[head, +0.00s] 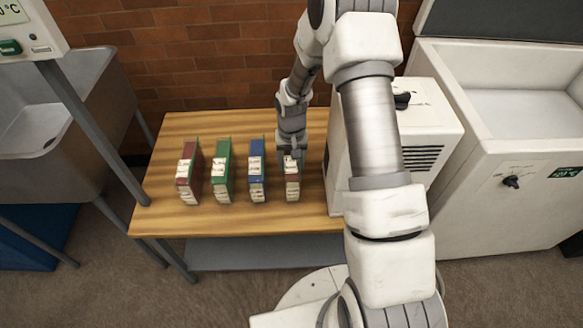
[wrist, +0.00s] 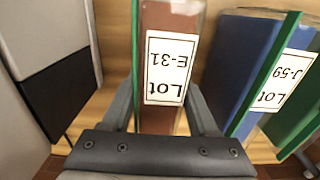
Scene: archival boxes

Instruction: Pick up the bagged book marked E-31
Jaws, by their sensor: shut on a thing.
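The bagged book marked E-31 (wrist: 175,25) is brown with a white label reading "Lot E-31", upside down in the wrist view. In the head view the brown book (head: 292,187) stands upright at the right end of a row on the wooden table. My gripper (wrist: 165,110) has one finger on each side of this book and is shut on it; in the head view my gripper (head: 291,150) reaches down onto its top from above. I cannot tell whether the book's base touches the table.
A blue book (head: 257,172), a green book (head: 221,172) and a red book (head: 189,172) stand left of it on the wooden table (head: 160,222). A white machine (head: 425,125) stands close on the right.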

